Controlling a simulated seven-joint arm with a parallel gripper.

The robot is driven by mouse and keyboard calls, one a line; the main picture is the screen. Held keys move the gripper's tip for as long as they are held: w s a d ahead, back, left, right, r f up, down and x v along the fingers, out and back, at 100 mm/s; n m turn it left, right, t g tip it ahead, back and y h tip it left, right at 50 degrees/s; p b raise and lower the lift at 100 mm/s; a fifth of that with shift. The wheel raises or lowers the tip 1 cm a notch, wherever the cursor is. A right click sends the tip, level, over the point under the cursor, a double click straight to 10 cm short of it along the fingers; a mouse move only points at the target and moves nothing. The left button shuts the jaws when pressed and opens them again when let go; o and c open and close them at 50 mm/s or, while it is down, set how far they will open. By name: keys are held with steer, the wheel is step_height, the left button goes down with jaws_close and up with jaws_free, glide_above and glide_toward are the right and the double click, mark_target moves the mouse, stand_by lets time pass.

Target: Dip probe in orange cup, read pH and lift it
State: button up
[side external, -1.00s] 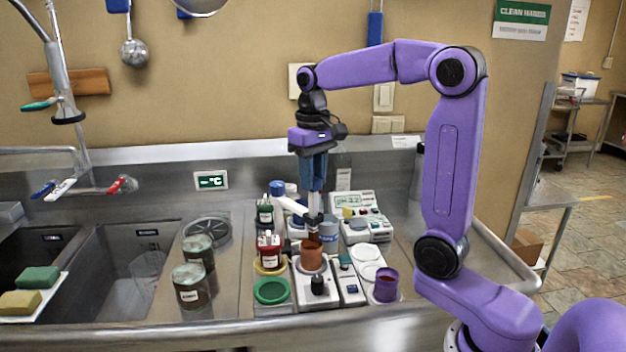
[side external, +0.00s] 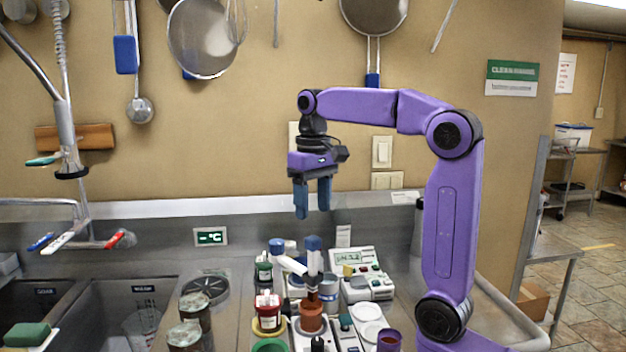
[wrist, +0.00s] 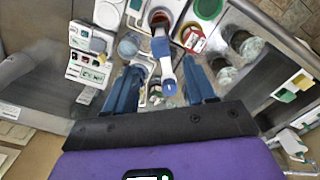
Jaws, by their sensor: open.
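The probe (side external: 313,262) stands upright with its blue top up and its lower end in the orange cup (side external: 311,318). How deep its tip sits is hidden. In the wrist view the probe's blue top (wrist: 160,46) and the orange cup (wrist: 158,18) show ahead of my fingers. My gripper (side external: 313,214) is open and empty, above the probe and apart from it; its two blue fingers also show in the wrist view (wrist: 163,68). The pH meter (side external: 368,288) stands behind and right of the cup; its lit display is too small to read surely.
A white arm with a blue end (side external: 287,256) reaches beside the probe. A red-topped bottle (side external: 267,312) stands left of the cup, and a purple cup (side external: 389,341) to its right. Jars (side external: 195,308) and sinks are further left. The air around my gripper is clear.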

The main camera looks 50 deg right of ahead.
steer(key=shift+r, duration=2.7)
